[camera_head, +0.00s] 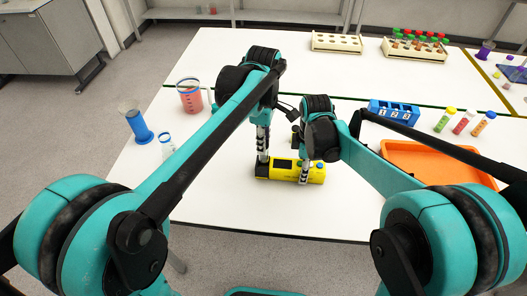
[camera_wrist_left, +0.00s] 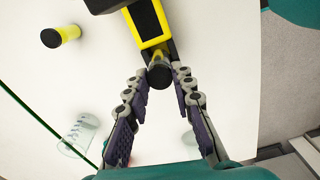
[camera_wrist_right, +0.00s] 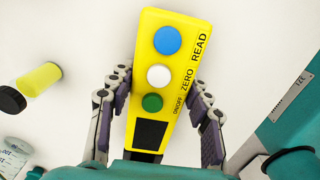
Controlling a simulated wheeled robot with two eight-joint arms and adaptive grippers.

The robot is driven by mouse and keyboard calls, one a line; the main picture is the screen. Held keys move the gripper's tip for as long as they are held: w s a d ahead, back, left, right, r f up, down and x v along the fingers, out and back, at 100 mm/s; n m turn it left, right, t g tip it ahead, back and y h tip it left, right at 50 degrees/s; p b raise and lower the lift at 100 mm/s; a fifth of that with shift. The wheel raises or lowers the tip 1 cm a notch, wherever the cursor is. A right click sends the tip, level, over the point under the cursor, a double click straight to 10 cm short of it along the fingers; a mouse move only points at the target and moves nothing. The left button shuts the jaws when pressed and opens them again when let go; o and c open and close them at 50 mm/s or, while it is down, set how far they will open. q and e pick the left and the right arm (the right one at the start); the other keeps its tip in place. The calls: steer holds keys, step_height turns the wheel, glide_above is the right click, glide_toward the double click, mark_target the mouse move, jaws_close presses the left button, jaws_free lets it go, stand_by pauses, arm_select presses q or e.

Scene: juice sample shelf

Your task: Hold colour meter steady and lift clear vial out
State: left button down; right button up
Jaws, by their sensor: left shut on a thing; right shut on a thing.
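The yellow colour meter (camera_head: 316,173) lies flat on the white table below my two grippers. Its blue, white and green buttons and dark screen show in the right wrist view (camera_wrist_right: 180,72). My right gripper (camera_head: 304,176) is shut across the meter's body, one finger on each side (camera_wrist_right: 159,82). My left gripper (camera_head: 262,156) is at the meter's left end. Its fingertips close on the dark round cap of the vial (camera_wrist_left: 159,74), at the end of the meter.
A yellow, black-capped vial (camera_wrist_left: 67,33) is apart from the meter. A red-filled beaker (camera_head: 190,98), blue-based cylinder (camera_head: 139,126) and small flask (camera_head: 166,143) stand left. A blue rack (camera_head: 393,111), capped tubes (camera_head: 462,122) and an orange tray (camera_head: 430,160) are right. Front table is clear.

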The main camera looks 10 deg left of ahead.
arm_select(q)
step_height(320, 180, up, 4)
steer(key=shift+r, duration=0.25)
arm_select(e)
steer(key=o, duration=1.6)
steer(key=shift+c, duration=0.2)
steer(key=shift+r, duration=0.1)
step_height(320, 180, up, 12)
arm_select(q)
steer(key=shift+f, duration=0.1)
arm_select(e)
steer(key=shift+s, duration=0.1)
